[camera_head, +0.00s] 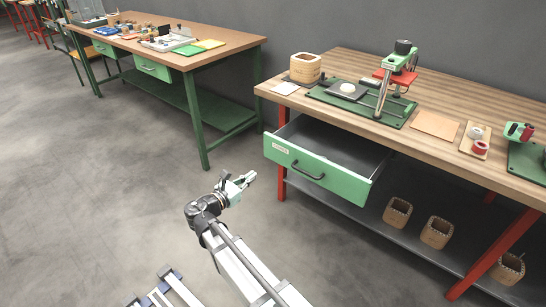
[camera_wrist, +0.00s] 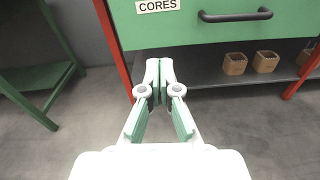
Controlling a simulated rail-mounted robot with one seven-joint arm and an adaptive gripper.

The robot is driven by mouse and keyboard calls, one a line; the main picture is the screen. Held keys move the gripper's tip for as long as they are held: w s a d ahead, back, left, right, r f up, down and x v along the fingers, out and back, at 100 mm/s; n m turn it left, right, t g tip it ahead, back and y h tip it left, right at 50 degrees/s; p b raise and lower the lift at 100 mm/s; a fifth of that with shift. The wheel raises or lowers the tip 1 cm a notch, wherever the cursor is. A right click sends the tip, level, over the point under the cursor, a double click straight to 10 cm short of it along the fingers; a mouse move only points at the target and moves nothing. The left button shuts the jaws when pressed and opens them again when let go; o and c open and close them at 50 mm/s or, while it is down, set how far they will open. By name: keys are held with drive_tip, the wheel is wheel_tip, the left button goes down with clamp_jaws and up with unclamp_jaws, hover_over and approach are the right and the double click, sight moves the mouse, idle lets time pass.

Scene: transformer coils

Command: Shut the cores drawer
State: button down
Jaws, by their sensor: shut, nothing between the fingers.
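The cores drawer (camera_head: 316,170) is a green-fronted drawer pulled out from under the right workbench. Its inside looks empty in the head view. A white CORES label (camera_wrist: 158,6) and a dark bar handle (camera_wrist: 235,15) are on its front. My gripper (camera_head: 250,178) is in front of and to the left of the drawer, apart from it. In the wrist view my gripper (camera_wrist: 159,62) has its fingertips together with nothing between them, and the drawer front shows just beyond and above them.
The wooden workbench (camera_head: 440,97) carries a press on a green plate (camera_head: 393,115) and small items. Several wooden cores (camera_head: 398,212) sit on its dark lower shelf (camera_head: 350,211). A second bench (camera_head: 215,48) stands at the back left.

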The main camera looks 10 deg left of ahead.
drive_tip(key=r, duration=0.1)
drive_tip(key=b, duration=0.2)
approach(278, 150)
drive_tip(key=shift+n+t, duration=0.3)
drive_tip(key=shift+n, duration=0.1)
drive_tip(key=x, duration=0.7)
drive_tip(key=shift+d+f, duration=0.1)
drive_tip(key=shift+f, duration=0.1)
drive_tip(key=shift+w, duration=0.15)
